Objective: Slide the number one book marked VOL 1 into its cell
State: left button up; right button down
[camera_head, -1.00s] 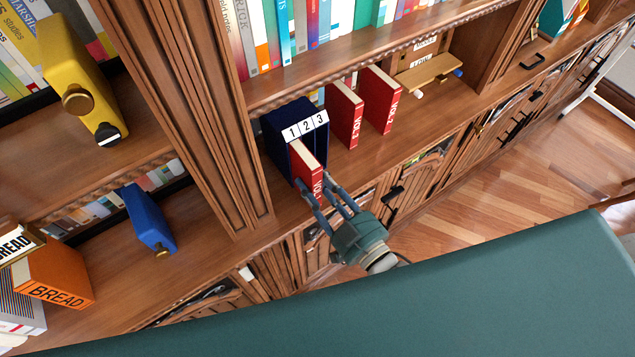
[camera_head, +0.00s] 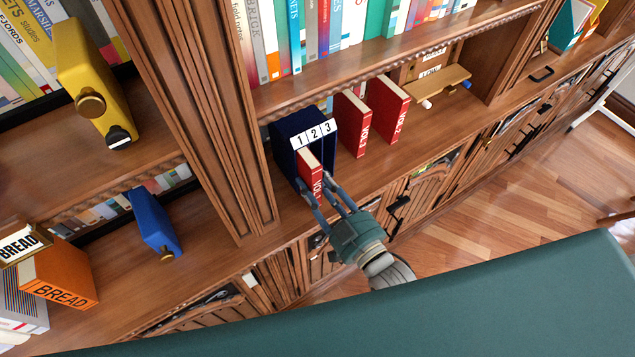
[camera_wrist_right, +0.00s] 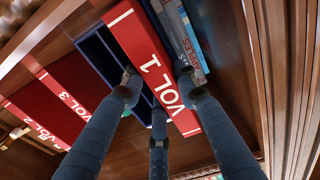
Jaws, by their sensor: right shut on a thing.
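The red VOL 1 book (camera_head: 311,174) stands partly inside the left part of the dark blue case (camera_head: 288,132), below the number 1 of its 1-2-3 label (camera_head: 314,134). Its lettered spine end sticks out of the case front. My right gripper (camera_head: 318,192) is shut on this spine end. In the right wrist view, the fingers (camera_wrist_right: 160,88) grip both sides of the VOL 1 book (camera_wrist_right: 140,45), and dark empty cells of the case (camera_wrist_right: 97,52) show beside it. The book's inner end is hidden in the case. My left gripper is not in view.
The red VOL 3 book (camera_head: 353,124) and VOL 2 book (camera_head: 388,108) stand on the shelf right of the case. A wooden upright (camera_head: 215,120) rises at its left. A small wooden rack (camera_head: 440,80) is farther right. Bare shelf lies in front of the books.

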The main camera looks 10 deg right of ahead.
jog(key=shift+w+a, duration=0.15)
jog(key=shift+w, duration=0.25)
jog(key=c, duration=1.2)
grip_release()
jog(key=shift+f, duration=0.1)
jog(key=v, duration=1.2)
jog(key=shift+w, duration=0.1)
jog(key=shift+c, duration=0.4)
